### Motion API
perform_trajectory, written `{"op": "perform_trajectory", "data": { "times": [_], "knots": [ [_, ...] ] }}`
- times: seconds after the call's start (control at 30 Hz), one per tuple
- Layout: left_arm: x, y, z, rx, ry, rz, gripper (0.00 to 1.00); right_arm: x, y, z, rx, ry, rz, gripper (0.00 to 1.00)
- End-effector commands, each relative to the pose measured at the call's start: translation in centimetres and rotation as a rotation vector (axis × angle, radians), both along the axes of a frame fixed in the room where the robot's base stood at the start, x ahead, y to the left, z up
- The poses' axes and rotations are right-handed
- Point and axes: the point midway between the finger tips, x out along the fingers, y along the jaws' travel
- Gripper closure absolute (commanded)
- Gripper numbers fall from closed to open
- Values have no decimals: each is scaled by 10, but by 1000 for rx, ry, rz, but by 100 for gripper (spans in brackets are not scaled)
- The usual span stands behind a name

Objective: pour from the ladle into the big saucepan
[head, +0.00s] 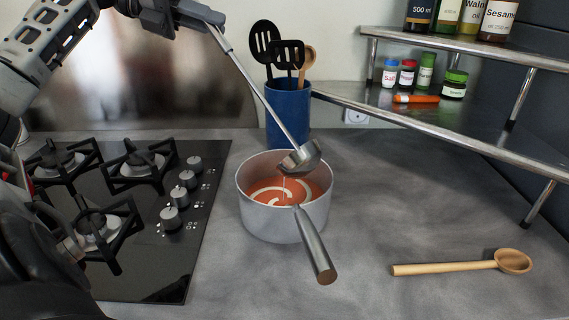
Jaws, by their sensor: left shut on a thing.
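The big saucepan (262,225) is grey metal and stands on the grey counter, its handle pointing toward the front right. It holds orange-red soup with a pale swirl on top. My left gripper (200,14) is at the top of the view, shut on the upper end of the long ladle (262,98). The ladle slants down to the right, and its bowl is tilted over the back right part of the saucepan opening. A thin pale streak shows below the bowl, above the soup. The inside of the bowl is mostly hidden. My right gripper is not in view.
A black hob (150,270) with several burners lies left of the saucepan. A blue utensil jar (288,112) stands close behind it. A wooden spoon (450,268) lies at the front right. A metal shelf (440,122) with jars and bottles fills the back right corner.

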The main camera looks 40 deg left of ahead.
Motion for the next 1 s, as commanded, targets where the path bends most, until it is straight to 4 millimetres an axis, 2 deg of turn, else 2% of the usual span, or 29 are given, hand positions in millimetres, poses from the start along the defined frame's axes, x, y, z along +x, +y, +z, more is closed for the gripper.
{"op": "perform_trajectory", "data": {
  "times": [1.0],
  "knots": [
    [1,16,-11,-76,5,0,100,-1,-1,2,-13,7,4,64]
  ]
}}
